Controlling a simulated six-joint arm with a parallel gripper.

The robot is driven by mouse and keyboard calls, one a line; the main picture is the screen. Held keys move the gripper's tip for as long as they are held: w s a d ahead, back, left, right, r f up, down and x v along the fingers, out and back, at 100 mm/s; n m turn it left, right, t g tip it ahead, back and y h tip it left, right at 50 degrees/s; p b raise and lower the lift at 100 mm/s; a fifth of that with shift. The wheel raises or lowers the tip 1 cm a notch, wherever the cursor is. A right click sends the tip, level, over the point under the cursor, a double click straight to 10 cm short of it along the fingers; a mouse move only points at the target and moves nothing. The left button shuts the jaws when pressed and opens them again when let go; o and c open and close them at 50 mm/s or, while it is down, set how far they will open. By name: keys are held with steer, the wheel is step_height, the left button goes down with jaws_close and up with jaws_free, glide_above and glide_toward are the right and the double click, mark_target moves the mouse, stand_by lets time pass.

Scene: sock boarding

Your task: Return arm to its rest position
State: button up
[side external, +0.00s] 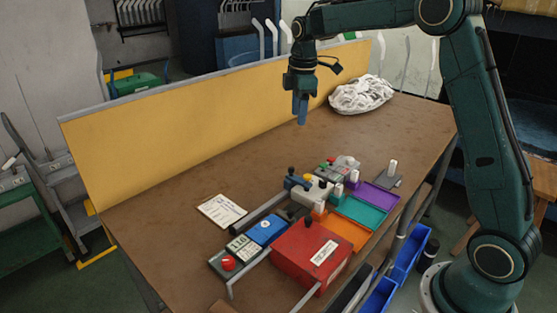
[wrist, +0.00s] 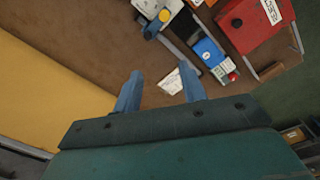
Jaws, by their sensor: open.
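My gripper (side external: 300,112) hangs from the dark green arm above the brown table (side external: 160,185), near the yellow back panel (side external: 220,98). Its blue fingers point down in the side external view. In the wrist view my gripper (wrist: 160,90) shows two blue fingers spread apart with nothing between them. It is open and empty, clear of the objects on the table. A white sheet of paper with writing (side external: 222,210) lies flat on the table, and part of it shows beyond the fingers in the wrist view (wrist: 172,82).
A red box (side external: 305,255), a blue device (side external: 267,230) and a red button box (side external: 227,263) stand at the front. Orange (side external: 342,232), teal (side external: 361,213) and purple (side external: 379,197) trays line the right edge. A white cloth pile (side external: 361,94) lies at the back. The left table area is clear.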

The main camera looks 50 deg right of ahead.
steer(key=s+a+r+m+t, duration=0.1)
steer(key=s+a+r+m, duration=0.25)
steer(key=s, duration=0.45)
steer(key=s+a+r+m+t, duration=0.1)
steer(key=s+a+r+m, duration=0.1)
steer(key=s+a+r, duration=0.45)
steer(key=s+a+f+m+t, duration=0.1)
steer(key=s+f+m, duration=0.4)
steer(key=s, duration=1.2)
steer(key=shift+s+a+f+t, duration=0.2)
steer(key=shift+s+f+t, duration=0.2)
steer(key=shift+f+t, duration=0.4)
steer(key=shift+w+r+m, duration=0.15)
steer(key=shift+w+m, duration=0.05)
steer(key=shift+m, duration=0.05)
